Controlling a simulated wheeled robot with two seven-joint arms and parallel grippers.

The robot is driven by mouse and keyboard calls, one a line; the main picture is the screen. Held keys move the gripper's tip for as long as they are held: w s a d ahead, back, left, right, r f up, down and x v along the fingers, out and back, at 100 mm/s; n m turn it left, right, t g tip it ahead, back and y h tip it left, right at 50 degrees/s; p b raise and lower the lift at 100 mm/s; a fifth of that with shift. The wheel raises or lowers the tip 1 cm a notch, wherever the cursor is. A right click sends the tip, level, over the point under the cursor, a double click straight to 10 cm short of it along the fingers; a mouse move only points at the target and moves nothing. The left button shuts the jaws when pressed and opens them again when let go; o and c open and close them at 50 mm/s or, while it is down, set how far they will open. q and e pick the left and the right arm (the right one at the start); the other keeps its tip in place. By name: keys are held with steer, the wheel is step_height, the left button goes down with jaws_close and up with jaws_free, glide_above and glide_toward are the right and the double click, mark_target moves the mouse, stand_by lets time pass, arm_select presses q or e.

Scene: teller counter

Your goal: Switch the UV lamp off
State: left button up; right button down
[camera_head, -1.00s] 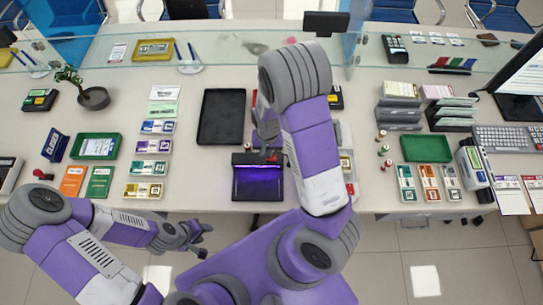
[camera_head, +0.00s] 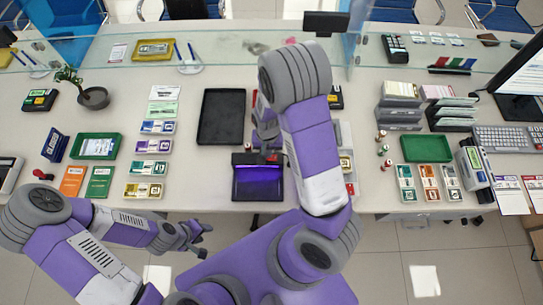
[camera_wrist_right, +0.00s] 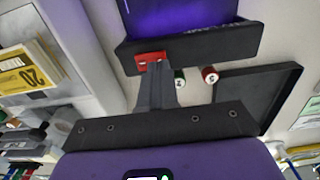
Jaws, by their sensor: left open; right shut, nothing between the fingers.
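The UV lamp (camera_head: 258,181) is a black box on the counter's front edge, glowing purple inside, so it is lit. In the right wrist view the lamp (camera_wrist_right: 190,50) is at the top, with a red switch (camera_wrist_right: 150,58) on its black housing. My right gripper (camera_head: 267,143) is over the lamp's far side. In the right wrist view its shut, empty fingers (camera_wrist_right: 155,75) reach to the red switch; whether they touch it I cannot tell. My left gripper (camera_head: 202,239) is open and empty, low in front of the counter, away from the lamp.
An empty black tray (camera_head: 221,117) lies behind the lamp. Coin rolls, one with a red end (camera_wrist_right: 210,75), stand close to the lamp. Banknote stacks (camera_wrist_right: 27,70) lie in a grey holder nearby. A glass screen crosses the counter's back.

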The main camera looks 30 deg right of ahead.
steer(key=shift+f+b, duration=0.75)
steer(key=shift+f, duration=0.15)
stand_by(0.3)
steer(key=shift+r, duration=0.1)
step_height(320, 180, up, 7)
steer(key=p, duration=0.6)
steer(key=shift+p, duration=0.3)
